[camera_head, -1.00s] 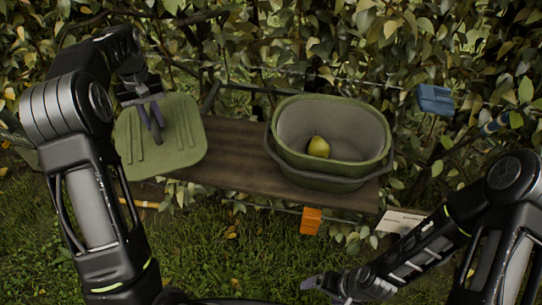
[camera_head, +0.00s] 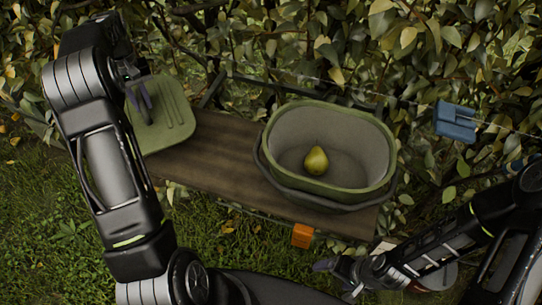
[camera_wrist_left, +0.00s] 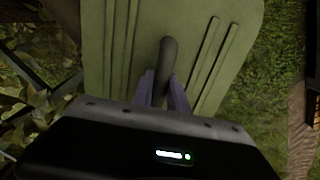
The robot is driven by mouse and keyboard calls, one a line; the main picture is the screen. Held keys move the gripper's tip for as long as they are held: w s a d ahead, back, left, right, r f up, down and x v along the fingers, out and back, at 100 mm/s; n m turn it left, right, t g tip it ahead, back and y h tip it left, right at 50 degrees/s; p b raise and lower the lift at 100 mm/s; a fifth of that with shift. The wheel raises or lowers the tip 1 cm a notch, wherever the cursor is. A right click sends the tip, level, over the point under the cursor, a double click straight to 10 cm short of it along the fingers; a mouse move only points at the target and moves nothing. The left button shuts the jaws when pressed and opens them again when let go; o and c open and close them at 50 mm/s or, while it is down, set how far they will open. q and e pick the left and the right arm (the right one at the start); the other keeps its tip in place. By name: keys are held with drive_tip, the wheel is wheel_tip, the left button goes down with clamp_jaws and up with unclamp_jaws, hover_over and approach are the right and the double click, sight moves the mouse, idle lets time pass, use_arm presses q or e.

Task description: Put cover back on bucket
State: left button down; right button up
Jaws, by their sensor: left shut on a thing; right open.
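The green bucket (camera_head: 275,165) stands open on a wooden plank, at the centre right in the head view. A yellow-green pear (camera_head: 316,160) lies inside it. The green cover (camera_head: 172,125) is at the left end of the plank, partly hidden by my left arm. My left gripper (camera_head: 146,104) is shut on the cover's handle. In the left wrist view the purple fingers (camera_wrist_left: 164,90) close around the dark curved handle (camera_wrist_left: 168,55) of the ribbed cover (camera_wrist_left: 120,40). My right gripper (camera_head: 335,276) is open and empty, low in front of the plank.
The wooden plank (camera_head: 220,165) is bare between cover and bucket. A blue box (camera_head: 455,122) hangs on a wire at right. Leafy hedge stands behind.

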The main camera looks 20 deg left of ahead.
use_arm(q)
drive_tip(key=shift+s+a+r, duration=0.1)
drive_tip(key=shift+s, duration=0.05)
drive_tip(key=shift+d, duration=0.25)
drive_tip(key=d+f+p, duration=0.3)
drive_tip(key=d+p, duration=0.1)
drive_tip(key=d, duration=1.5)
drive_tip(key=shift+w, duration=0.25)
drive_tip(key=shift+d+f, duration=0.1)
